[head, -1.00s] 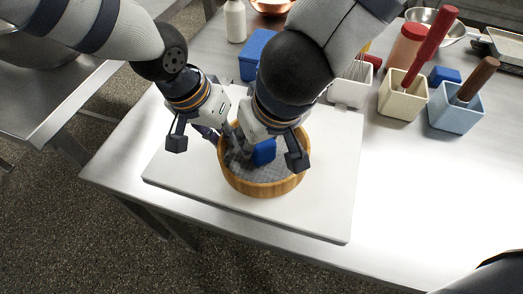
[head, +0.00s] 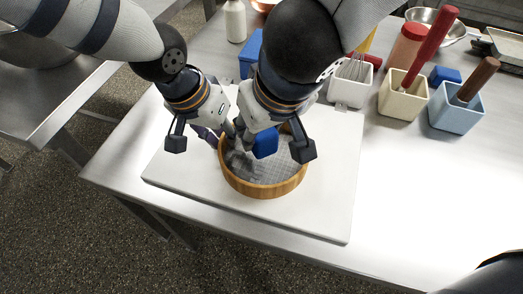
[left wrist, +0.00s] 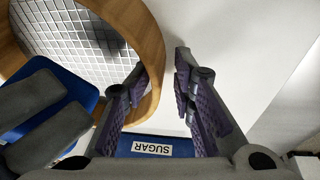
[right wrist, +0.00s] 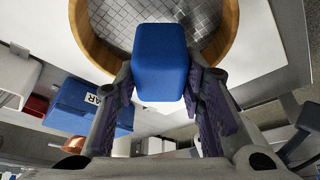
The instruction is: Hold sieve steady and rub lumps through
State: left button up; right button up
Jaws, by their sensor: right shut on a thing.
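The sieve (head: 262,190) is a round wooden ring with a grey mesh on a white board (head: 325,200). My left gripper (head: 195,140) is open at the sieve's left side. In the left wrist view (left wrist: 160,70), one finger overlaps the sieve rim (left wrist: 150,45) and the other stands outside it, with a gap between. My right gripper (head: 272,145) is shut on a blue block (head: 265,142), held over the mesh. The block fills the space between the fingers in the right wrist view (right wrist: 160,60). I cannot make out lumps; the grippers hide part of the mesh.
A blue box labelled SUGAR (left wrist: 155,146) stands behind the sieve. A white pot with a whisk (head: 349,92), a cream pot (head: 402,98) and a light blue pot (head: 456,112) stand at the back right. The table's front right (head: 410,190) is clear.

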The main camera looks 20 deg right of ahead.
pick_arm(q)
jog(key=shift+s+a+f, duration=0.1)
jog(key=shift+s+f, duration=0.1)
jog(key=shift+f, duration=0.1)
jog(key=w+v, duration=0.1)
jog(key=v, duration=1.1)
jog(key=shift+s+r, duration=0.2)
jog(key=shift+s, duration=0.05)
